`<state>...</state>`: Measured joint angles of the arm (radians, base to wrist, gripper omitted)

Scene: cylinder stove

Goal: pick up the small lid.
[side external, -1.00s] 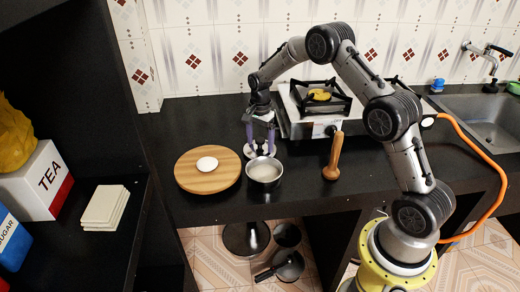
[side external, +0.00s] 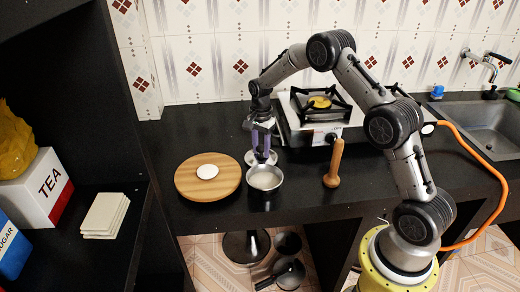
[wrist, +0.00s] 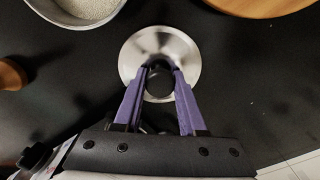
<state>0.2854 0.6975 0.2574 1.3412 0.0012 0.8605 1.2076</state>
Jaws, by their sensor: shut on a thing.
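The small lid (wrist: 136,52) is a shiny silver disc with a dark round knob (wrist: 159,84). It also shows in the side view (side external: 249,157), partly hidden by my fingers, just behind the small pot. My gripper (wrist: 160,72) has two purple fingers angled in from either side, shut on the lid's knob. In the side view my gripper (side external: 262,154) points down at the lid. The lid appears to rest on the dark counter; any small gap under it cannot be told.
The small metal pot (side external: 265,178) with pale grainy contents stands close in front of the lid. A round wooden board (side external: 207,190) carrying a white disc (side external: 207,172) is to the left. A wooden-handled tool (side external: 334,163) and the stove (side external: 322,125) are to the right.

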